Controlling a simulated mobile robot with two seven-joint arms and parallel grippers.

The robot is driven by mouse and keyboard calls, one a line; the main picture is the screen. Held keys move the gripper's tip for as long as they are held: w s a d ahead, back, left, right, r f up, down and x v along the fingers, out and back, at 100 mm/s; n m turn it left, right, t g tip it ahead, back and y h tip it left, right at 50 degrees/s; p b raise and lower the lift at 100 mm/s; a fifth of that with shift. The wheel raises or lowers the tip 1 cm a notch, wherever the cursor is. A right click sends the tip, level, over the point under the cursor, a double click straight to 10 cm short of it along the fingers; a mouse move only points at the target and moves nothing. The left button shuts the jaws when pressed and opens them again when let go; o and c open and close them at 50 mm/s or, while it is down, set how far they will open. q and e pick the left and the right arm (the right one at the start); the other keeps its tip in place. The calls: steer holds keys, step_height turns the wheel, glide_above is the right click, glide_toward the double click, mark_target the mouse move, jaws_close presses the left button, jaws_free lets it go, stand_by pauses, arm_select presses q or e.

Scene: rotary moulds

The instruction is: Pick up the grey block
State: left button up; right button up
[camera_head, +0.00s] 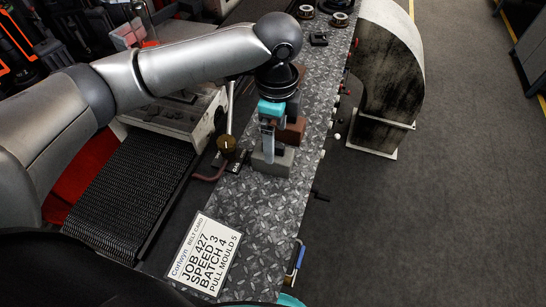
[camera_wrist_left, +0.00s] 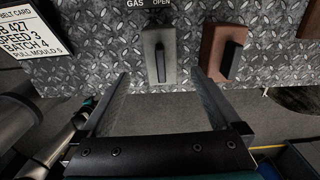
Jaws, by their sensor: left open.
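The grey block (camera_head: 283,161) sits on the diamond-plate ledge in the head view, with an upright handle on top. In the left wrist view the grey block (camera_wrist_left: 149,72) shows from above, its dark handle near the middle. My left gripper (camera_head: 267,150) points down at the block and partly hides it in the head view. In the left wrist view my left gripper (camera_wrist_left: 159,75) is open and empty, with its two fingers apart to the left and right of the block. I cannot tell whether the fingertips reach down to handle height. My right gripper does not show.
A brown block (camera_wrist_left: 215,50) with a dark handle stands close to the right of the grey one in the left wrist view. A job card (camera_head: 206,254) lies on the ledge. A brass-coloured knob (camera_head: 228,143) and a black belt (camera_head: 130,190) lie to the left.

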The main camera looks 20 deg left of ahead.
mark_target(276, 146)
arm_select(q)
step_height(276, 146, down, 3)
steer(key=shift+f, duration=0.1)
steer(key=shift+w+a+f+b, duration=0.1)
steer(key=shift+f+b, duration=0.1)
steer(key=shift+f, duration=0.7)
steer(key=shift+s+a+f+b, duration=0.1)
steer(key=shift+f+b, duration=0.1)
steer(key=shift+f, duration=0.65)
steer(key=shift+w+a+f+b, duration=0.1)
steer(key=shift+f+b, duration=0.1)
steer(key=shift+f, duration=0.7)
steer(key=shift+c, duration=0.4)
jaws_close()
steer(key=shift+r, duration=0.1)
